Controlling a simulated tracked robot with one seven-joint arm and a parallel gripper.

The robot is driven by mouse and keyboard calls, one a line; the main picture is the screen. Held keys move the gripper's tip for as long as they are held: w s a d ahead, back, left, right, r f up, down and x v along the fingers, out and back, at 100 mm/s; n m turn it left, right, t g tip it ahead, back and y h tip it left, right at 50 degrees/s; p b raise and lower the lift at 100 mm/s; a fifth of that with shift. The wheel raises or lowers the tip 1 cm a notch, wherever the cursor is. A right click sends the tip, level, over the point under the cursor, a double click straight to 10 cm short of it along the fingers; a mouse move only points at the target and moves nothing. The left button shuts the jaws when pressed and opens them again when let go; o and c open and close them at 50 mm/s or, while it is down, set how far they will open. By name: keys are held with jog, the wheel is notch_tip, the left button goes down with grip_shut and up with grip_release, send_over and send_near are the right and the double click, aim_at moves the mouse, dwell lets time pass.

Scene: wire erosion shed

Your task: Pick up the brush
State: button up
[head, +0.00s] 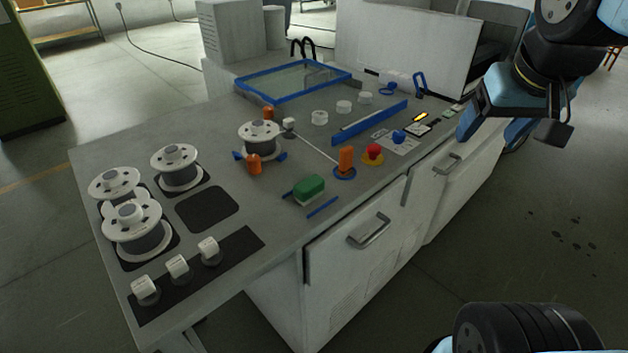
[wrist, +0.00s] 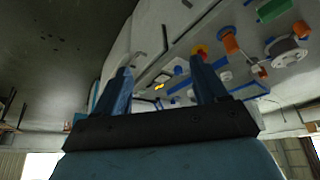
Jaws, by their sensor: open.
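A small green block with a pale underside, which looks like the brush (head: 309,189), lies on the grey worktop near its front edge, left of the orange post. A green block at the top right of the wrist view (wrist: 273,10) looks like the same brush. My gripper (head: 508,128) is open and empty at the right of the head view, near the right end of the bench and well apart from the brush. Its two fingers (wrist: 160,68) show spread in the wrist view, with nothing between them.
White spools (head: 137,230) stand at the left of the bench. A red button (head: 373,152), an orange post (head: 346,160) and a blue rail (head: 369,123) are right of the brush. A blue-rimmed tank (head: 293,80) is behind. Bare worktop lies left of the brush.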

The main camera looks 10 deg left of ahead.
jog(key=o, duration=0.5)
jog(key=w+a+n, duration=0.1)
jog(key=w+a, duration=0.1)
jog(key=a, duration=0.2)
jog(key=w+a+f+n+g, duration=0.1)
jog(key=w+a, duration=0.1)
jog(key=a, duration=0.2)
jog(key=w+a+f+n+g, duration=0.1)
jog(key=w+a+n, duration=0.1)
jog(key=w+a, duration=0.1)
jog(key=shift+a+f, duration=0.1)
jog(key=shift+a, duration=0.4)
jog(key=n+g, duration=0.3)
jog(key=n, duration=0.2)
send_over(309, 182)
notch_tip(309, 182, down, 7)
notch_tip(309, 182, down, 13)
jog(key=shift+f, duration=0.1)
